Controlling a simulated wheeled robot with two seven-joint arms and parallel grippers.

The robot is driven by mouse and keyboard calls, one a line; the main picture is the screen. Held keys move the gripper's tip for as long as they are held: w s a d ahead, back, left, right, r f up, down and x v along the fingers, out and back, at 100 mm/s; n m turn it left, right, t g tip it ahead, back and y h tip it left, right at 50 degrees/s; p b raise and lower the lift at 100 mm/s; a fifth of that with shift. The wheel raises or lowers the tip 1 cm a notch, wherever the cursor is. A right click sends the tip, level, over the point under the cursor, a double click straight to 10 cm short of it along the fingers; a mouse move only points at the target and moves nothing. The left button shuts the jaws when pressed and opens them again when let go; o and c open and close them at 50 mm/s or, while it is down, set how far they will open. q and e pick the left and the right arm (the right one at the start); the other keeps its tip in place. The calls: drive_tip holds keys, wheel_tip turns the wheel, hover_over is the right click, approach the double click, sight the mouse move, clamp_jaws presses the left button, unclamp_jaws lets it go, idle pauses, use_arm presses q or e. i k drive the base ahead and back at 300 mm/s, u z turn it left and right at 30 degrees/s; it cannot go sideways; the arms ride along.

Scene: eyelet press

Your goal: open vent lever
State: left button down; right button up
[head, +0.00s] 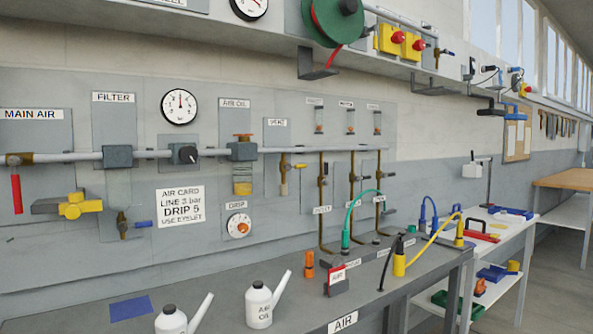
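The vent valve (284,166) hangs on the horizontal air pipe at the middle of the wall panel, under a small plate that seems to read VENT (277,122). A short orange lever (300,166) sticks out from it to the right, about level with the pipe. A small pale cylinder (284,188) sits just below the valve. Neither of my grippers shows in the head view.
The pipe also carries a red main air handle (15,193), a filter block (118,156), a black knob (188,154) and an oiler (242,178).

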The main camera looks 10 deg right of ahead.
sight(288, 167)
drive_tip(key=z, duration=2.2)
drive_tip(key=i, duration=1.8)
drive_tip(key=u, duration=3.55)
drive_tip(key=i, duration=0.2)
drive_tip(key=u, duration=0.05)
